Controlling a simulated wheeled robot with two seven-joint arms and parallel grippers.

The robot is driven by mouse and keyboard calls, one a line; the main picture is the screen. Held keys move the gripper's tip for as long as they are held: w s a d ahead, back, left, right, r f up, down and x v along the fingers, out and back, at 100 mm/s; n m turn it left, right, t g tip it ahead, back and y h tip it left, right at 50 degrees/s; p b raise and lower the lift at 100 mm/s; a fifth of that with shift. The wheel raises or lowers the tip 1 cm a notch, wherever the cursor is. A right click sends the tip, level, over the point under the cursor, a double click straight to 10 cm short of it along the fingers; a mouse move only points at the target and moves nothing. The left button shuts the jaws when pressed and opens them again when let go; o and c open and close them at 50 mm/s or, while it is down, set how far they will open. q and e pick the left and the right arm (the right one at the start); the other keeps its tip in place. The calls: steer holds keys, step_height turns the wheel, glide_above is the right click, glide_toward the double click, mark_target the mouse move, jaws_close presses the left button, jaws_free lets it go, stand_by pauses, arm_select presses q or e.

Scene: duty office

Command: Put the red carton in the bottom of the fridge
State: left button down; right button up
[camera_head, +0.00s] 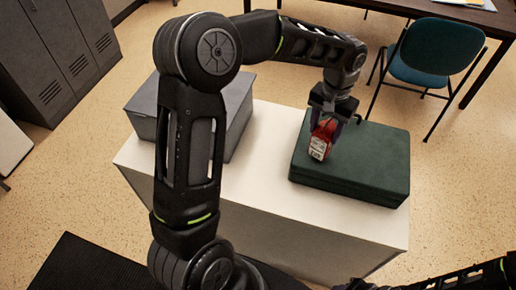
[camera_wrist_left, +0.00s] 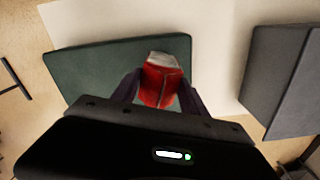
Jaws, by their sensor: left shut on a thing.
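The red carton (camera_head: 321,141) is small, with a white label on its lower part. My left gripper (camera_head: 326,118) is shut on it and points down over the dark green case (camera_head: 372,151). In the left wrist view the carton (camera_wrist_left: 161,84) sits between the two dark fingers of the left gripper (camera_wrist_left: 158,92), with the green case behind it. I cannot tell whether the carton touches the case. No fridge can be made out in either view. My right gripper is not in view; part of my right arm shows at the bottom right of the head view.
The green case lies on a white-topped cabinet (camera_head: 260,187). A grey box (camera_head: 236,108) stands on its left part, partly behind my left arm. Grey lockers (camera_head: 58,52) are at the back left. A teal chair (camera_head: 440,50) and a dark table (camera_head: 470,18) stand at the back right.

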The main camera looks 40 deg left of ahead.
arm_select(q)
steer(key=shift+a+f+b, duration=0.15)
steer(key=shift+a+b, duration=0.2)
steer(key=shift+a, duration=0.05)
steer(key=s+a+n+b, duration=0.2)
steer(key=a+b, duration=0.3)
steer(key=a, duration=0.4)
steer(key=s+a+f+n+b, duration=0.1)
steer(key=s+a+b, duration=0.4)
steer(key=a, duration=0.4)
steer(key=shift+s+a+f+n+b, duration=0.15)
steer(key=shift+s+f+n+b, duration=0.2)
steer(key=shift+b, duration=0.35)
steer(key=shift+w+r, duration=0.1)
steer(key=shift+w, duration=0.05)
steer(key=shift+f, duration=2.55)
